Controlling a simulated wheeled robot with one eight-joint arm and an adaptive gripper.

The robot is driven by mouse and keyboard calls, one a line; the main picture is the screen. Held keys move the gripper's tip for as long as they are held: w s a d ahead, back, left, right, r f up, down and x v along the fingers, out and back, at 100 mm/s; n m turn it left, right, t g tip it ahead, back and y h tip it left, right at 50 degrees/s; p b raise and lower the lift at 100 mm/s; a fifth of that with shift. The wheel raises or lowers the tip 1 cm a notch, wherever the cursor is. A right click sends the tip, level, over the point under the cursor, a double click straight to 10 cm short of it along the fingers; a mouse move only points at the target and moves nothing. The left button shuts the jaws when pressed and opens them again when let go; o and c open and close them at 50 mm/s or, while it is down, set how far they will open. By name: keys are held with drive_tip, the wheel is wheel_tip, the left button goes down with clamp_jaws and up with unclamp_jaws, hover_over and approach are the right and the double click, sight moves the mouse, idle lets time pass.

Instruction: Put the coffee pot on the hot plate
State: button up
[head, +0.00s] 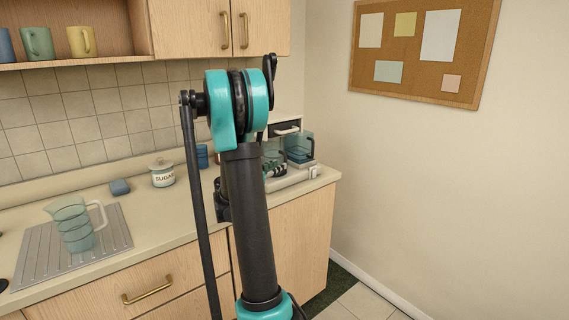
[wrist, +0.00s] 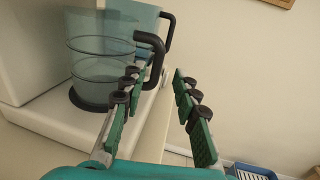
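A clear glass coffee pot with a black handle (wrist: 90,62) stands on a round black plate (wrist: 82,101) on the white coffee maker's base, in the wrist view. It also shows in the head view (head: 270,150), mostly hidden behind my arm. My gripper (wrist: 155,73) is open, with its fingertips close to the pot's handle and seemingly on either side of it. I cannot tell whether they touch it. In the head view my gripper (head: 275,170) is partly hidden by my arm.
A bluish container (wrist: 140,14) with a black handle stands behind the pot; it shows in the head view (head: 299,147). A sugar jar (head: 162,175) and a glass jug (head: 75,222) on a drainboard (head: 40,262) are to the left. A wall cabinet (head: 190,25) hangs above.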

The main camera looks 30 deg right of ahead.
drive_tip(key=s+a+f+m+y, duration=0.5)
drive_tip(key=s+a+f+m, duration=0.1)
drive_tip(key=a, duration=0.5)
drive_tip(key=s+a+f+m+y, duration=0.6)
drive_tip(key=s+a+m, duration=0.2)
drive_tip(key=s+a, duration=0.3)
drive_tip(key=s+a+f+m+y, duration=0.6)
drive_tip(key=s+a+f+m, duration=0.1)
drive_tip(key=a, duration=0.6)
drive_tip(key=shift+s+a+g, duration=0.25)
drive_tip(key=shift+s+g, duration=0.15)
drive_tip(key=shift+s, duration=0.35)
drive_tip(key=shift+f, duration=0.1)
